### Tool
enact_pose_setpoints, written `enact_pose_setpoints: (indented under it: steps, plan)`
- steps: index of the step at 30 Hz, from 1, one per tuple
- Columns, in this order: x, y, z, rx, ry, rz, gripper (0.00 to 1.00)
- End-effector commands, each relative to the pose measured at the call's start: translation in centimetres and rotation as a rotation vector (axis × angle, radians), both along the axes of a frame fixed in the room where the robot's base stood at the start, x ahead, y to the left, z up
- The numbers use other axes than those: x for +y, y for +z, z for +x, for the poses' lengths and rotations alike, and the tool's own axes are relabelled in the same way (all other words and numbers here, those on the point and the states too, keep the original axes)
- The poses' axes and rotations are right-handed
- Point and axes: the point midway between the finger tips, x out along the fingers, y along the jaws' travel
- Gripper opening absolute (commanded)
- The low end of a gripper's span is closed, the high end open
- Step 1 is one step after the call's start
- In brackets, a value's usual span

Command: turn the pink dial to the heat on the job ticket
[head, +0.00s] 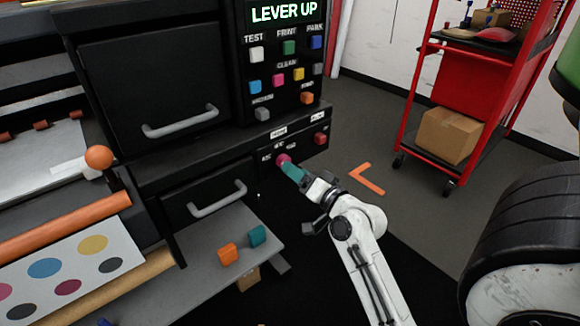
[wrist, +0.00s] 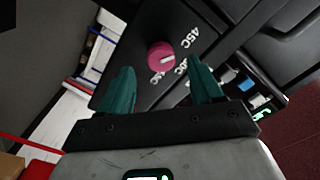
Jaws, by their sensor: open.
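The pink dial (head: 282,158) sits on the black front panel below the button panel. It also shows in the wrist view (wrist: 158,52), with a white pointer mark. White heat labels stand around it; one reads like 45C, the others are partly hidden or too small to read. My gripper (head: 291,170) has teal fingers and is right at the dial in the head view. In the wrist view my gripper (wrist: 160,74) is open, and the dial appears between and just beyond the fingertips. I cannot tell whether they touch it. I cannot make out a job ticket.
The button panel's screen (head: 283,12) reads LEVER UP. A red button (head: 320,138) is right of the dial. A drawer handle (head: 218,198) is left of it. An orange block (head: 228,254) and a teal block (head: 257,235) lie on a grey shelf below. A red cart (head: 473,75) stands at right.

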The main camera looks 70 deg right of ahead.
Motion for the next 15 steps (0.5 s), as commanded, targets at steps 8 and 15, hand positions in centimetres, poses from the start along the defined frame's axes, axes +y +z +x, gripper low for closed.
enact_pose_setpoints:
  steps: [8,15]
  plan:
    - [2.3,-0.1,-3.8,0.002,0.001,0.001,0.65]
    - [3.2,0.0,-5.1,0.001,0.001,0.0,0.65]
